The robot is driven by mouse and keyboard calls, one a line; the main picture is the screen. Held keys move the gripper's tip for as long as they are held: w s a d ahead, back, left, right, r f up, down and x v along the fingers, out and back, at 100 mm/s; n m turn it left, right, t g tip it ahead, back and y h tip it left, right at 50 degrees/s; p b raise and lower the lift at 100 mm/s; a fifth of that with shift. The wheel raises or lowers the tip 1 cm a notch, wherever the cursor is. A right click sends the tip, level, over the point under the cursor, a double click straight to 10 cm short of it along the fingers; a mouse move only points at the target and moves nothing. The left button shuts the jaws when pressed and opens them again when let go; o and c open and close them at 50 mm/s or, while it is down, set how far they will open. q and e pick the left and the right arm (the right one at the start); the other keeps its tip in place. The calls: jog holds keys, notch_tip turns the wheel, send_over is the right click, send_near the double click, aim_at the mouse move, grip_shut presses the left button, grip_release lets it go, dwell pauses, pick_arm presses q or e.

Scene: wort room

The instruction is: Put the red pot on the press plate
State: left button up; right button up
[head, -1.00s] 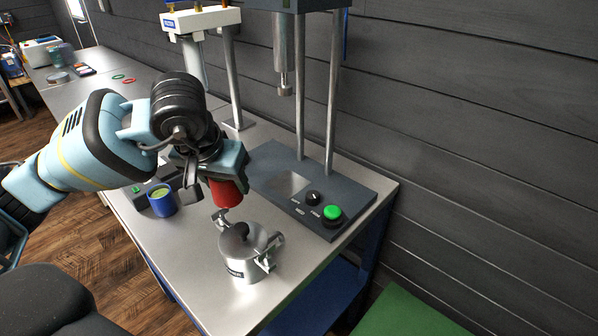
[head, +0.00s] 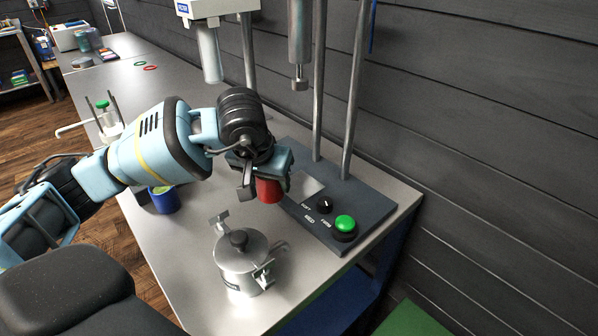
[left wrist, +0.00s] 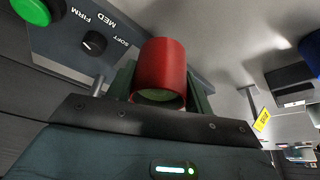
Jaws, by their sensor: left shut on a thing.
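The bare press plate (head: 309,187) is a light metal square on the dark base, partly hidden behind the gripper and pot. The press ram (head: 300,60) hangs above and behind it. I do not see my right gripper.
A steel lidded pot (head: 240,262) with clamps stands on the bench in front of the press. A blue cup (head: 165,200) is left of it, partly behind my arm. The press base carries a green button (head: 345,223) and a black knob (head: 325,204). Two press columns (head: 357,90) stand behind.

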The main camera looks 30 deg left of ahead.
pick_arm(q)
jog(key=w, duration=0.6)
jog(key=w+d, duration=0.1)
jog(key=w, duration=0.1)
jog(key=shift+w+d+f, duration=0.1)
jog(key=shift+w+f, duration=0.3)
jog(key=shift+w, duration=0.45)
pick_arm(e)
jog(key=shift+w+r, duration=0.3)
pick_arm(q)
jog(key=shift+w, duration=0.15)
pick_arm(e)
jog(key=shift+s, duration=0.1)
pick_arm(q)
jog(key=shift+w+f, duration=0.2)
jog(key=shift+f, duration=0.05)
notch_tip(320, 180, down, 3)
jog(key=shift+d+f+p, duration=0.1)
jog(key=shift+p, duration=0.3)
pick_arm(e)
jog(key=shift+r, duration=0.3)
pick_arm(q)
jog(key=shift+f, duration=0.1)
pick_arm(e)
jog(key=shift+w+d+f, duration=0.1)
jog(key=shift+w, duration=0.1)
